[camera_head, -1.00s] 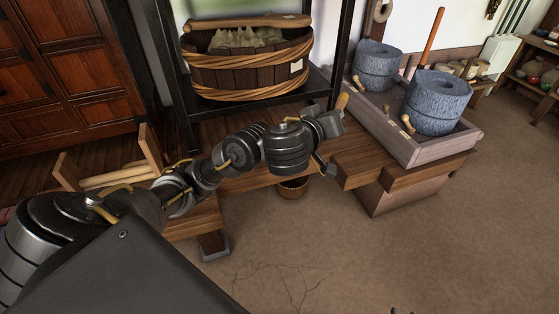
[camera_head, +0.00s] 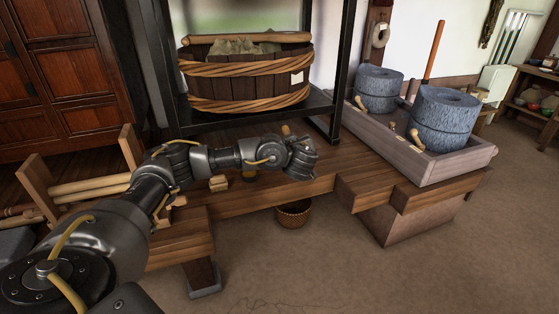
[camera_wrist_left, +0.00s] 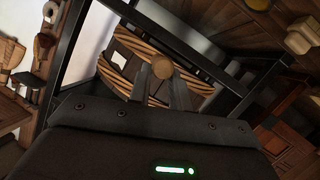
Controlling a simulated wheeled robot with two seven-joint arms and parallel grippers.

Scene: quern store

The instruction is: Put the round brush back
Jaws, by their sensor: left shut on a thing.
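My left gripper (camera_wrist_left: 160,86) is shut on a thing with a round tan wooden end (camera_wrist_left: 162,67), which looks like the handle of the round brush. In the head view, only a small tan tip (camera_head: 285,130) shows above my left wrist. The rest of the brush is hidden, and so are the bristles. The gripper is over the wooden bench, in front of the large wooden tub (camera_head: 245,83), and looks apart from it. My right gripper is in neither view.
A grey wooden trough (camera_head: 420,165) with two stone querns (camera_head: 445,118) stands on the bench's right end. Dark shelf posts (camera_head: 342,70) frame the tub. A small basket (camera_head: 293,214) sits on the floor by the bench. Small tan blocks (camera_head: 218,183) lie behind my arm. Open floor lies in front.

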